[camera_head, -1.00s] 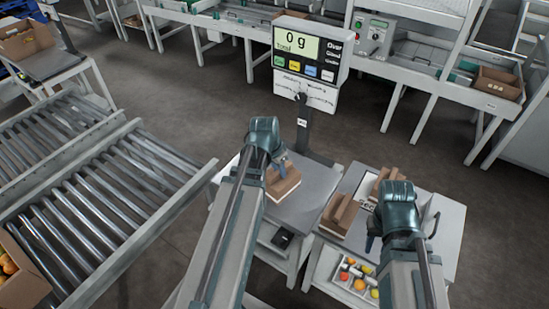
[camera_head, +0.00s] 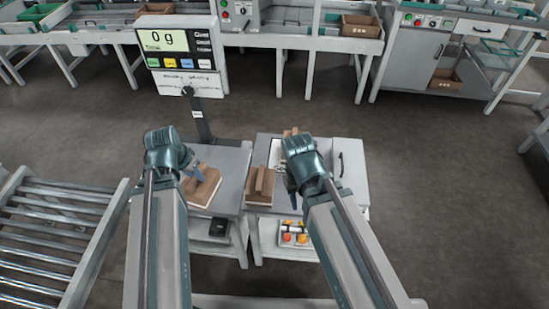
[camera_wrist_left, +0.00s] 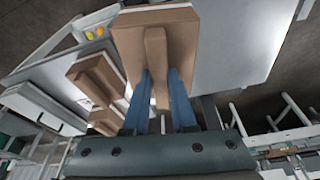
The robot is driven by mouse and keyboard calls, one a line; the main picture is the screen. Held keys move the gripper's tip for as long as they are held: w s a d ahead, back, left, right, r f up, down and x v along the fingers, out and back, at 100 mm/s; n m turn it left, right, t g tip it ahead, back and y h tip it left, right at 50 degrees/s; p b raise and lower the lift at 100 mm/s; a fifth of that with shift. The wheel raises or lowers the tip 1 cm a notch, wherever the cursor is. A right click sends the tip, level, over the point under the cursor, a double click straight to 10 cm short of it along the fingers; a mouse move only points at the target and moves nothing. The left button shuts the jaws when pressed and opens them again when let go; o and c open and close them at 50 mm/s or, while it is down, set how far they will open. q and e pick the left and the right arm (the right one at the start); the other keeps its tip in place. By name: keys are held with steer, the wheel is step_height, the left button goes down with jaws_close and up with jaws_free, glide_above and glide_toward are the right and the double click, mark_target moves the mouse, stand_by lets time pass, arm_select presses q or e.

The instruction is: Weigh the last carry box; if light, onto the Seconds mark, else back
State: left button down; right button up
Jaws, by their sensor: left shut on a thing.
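The carry box (camera_head: 203,188) is brown cardboard with a raised middle handle and a pale base. It is at the front of the grey scale plate (camera_head: 230,163); I cannot tell whether it touches it. My left gripper (camera_head: 197,171) is shut on its handle, as the left wrist view shows with two blue fingers (camera_wrist_left: 162,98) around the handle of the box (camera_wrist_left: 182,38). The scale display (camera_head: 166,40) reads 0 g. My right gripper (camera_head: 291,184) hangs over the right-hand stand; its jaws are too hidden to judge. The Seconds mark is mostly hidden behind it.
Another carry box (camera_head: 260,184) stands on the right stand (camera_head: 350,177), with one more (camera_head: 290,132) partly hidden behind my right gripper. A roller conveyor (camera_head: 55,235) lies at left.

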step_height(320, 180, up, 19)
steer(key=p, duration=1.7)
steer(key=shift+f, duration=0.15)
steer(key=shift+d, duration=0.15)
